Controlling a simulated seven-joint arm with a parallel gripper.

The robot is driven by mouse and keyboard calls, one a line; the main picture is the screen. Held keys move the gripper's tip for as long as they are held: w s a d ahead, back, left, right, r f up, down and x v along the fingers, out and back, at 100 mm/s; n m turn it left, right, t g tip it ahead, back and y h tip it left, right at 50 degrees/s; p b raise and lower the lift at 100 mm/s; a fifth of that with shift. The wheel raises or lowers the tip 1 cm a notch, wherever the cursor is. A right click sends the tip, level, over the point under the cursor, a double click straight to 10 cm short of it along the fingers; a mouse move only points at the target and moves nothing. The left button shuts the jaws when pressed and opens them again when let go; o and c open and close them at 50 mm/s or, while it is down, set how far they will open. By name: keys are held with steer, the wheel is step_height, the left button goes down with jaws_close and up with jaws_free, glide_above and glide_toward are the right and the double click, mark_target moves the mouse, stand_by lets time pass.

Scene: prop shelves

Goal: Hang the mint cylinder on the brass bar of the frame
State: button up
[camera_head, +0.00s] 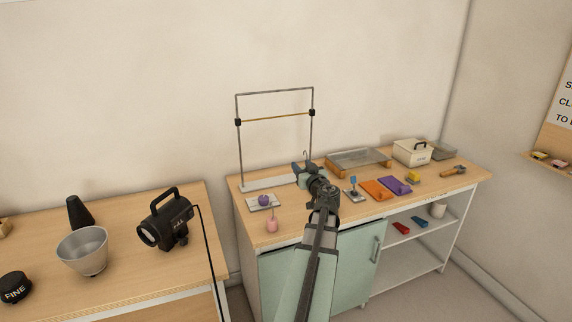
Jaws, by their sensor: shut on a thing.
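The metal frame (239,160) stands upright at the back left of the right-hand bench. Its thin brass bar (275,118) runs across between two black clamps, and nothing hangs on it. My gripper (305,172) is in front of the frame's right post, below the level of the bar. It is shut on the mint cylinder (302,180), of which only a small part shows beside the jaws. A thin wire hook (305,154) sticks up above the jaws, apart from the bar in the picture. My gripper and wrist hide most of the cylinder.
A purple object on a small plate (263,203) and a pink object (272,225) sit left of my arm. To the right are orange (377,190) and purple (395,186) pieces, a tray (357,160) and a white box (412,152). A black lamp (165,220) stands on the left bench.

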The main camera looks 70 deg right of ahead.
steer(key=w+d+r+n+t+y, duration=0.15)
steer(key=w+r, duration=0.25)
steer(key=w, duration=1.1)
steer(key=w+d+r+m+h, duration=0.1)
steer(key=w+d, duration=0.3)
steer(key=d, duration=0.5)
steer(key=shift+d+r+g, duration=0.35)
steer(key=shift+r+g, duration=0.1)
steer(key=shift+r, duration=0.2)
steer(key=w+d+f, duration=0.2)
steer(key=w+d, duration=0.4)
steer(key=shift+f, duration=0.4)
